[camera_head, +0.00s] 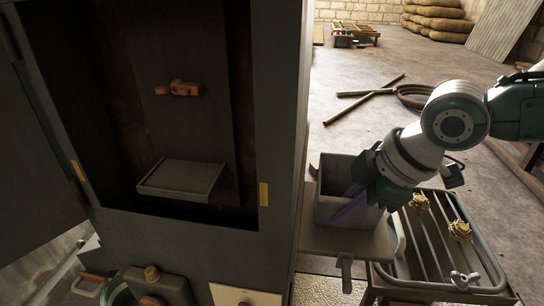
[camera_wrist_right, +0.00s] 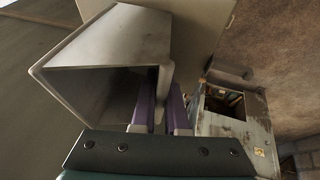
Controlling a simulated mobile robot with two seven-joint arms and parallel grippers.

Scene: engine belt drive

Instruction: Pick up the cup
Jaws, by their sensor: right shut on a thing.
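The cup (camera_head: 333,208) is a grey, square-sided, open-topped container at the side ledge of the tall cabinet. My right gripper (camera_head: 351,206) reaches it from the right and is shut on its near right wall. In the right wrist view the cup (camera_wrist_right: 110,55) opens toward the camera, and the purple fingers (camera_wrist_right: 163,103) pinch its wall, one inside and one outside. The cup looks empty, though its far inside is dark. I cannot tell whether its base touches the ledge. My left gripper is not in view.
The ledge (camera_head: 340,238) juts from the cabinet (camera_head: 275,120). A barred metal rack (camera_head: 440,235) with yellow knobs stands right of it. Inside the cabinet are a grey tray (camera_head: 180,177) and an orange handle (camera_head: 180,89). Rods and a coil lie on the floor behind.

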